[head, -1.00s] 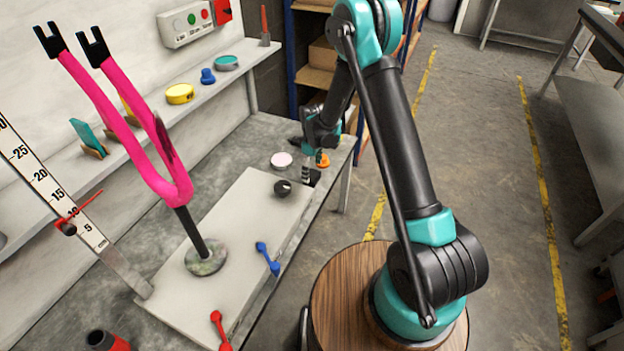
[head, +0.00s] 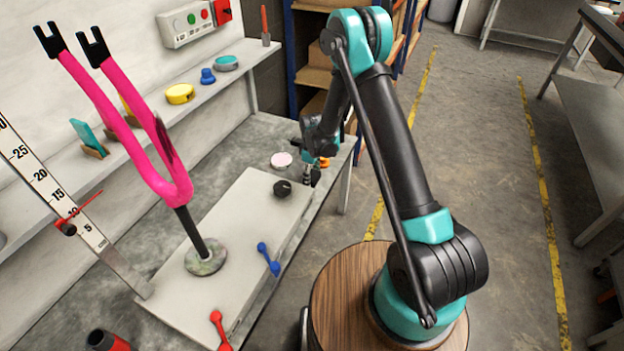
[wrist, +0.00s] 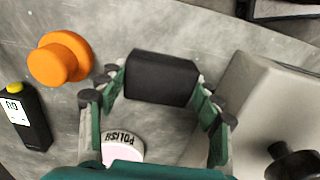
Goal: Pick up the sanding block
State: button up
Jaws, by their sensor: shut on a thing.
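The sanding block (wrist: 162,78) is a black block with a lighter-edged end face in the wrist view. It sits between the two green-padded fingers of my gripper (wrist: 160,90), which is shut on it. In the head view my gripper (head: 309,172) is small, at the far right end of the grey bench, and the block is a dark patch at its fingertips. I cannot tell whether the block touches the bench top.
An orange knob (wrist: 60,58), a dark meter (wrist: 28,118) and a polish tin (wrist: 122,148) stand near my gripper. The pale raised plate (wrist: 250,100) with a black knob (head: 282,187) lies beside it. A pink fork (head: 160,180) stands on the plate farther left.

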aim_at(312, 175)
jog(key=shift+r, duration=0.15)
notch_tip(312, 175, up, 20)
jog(key=shift+f, duration=0.1)
dwell(0.6)
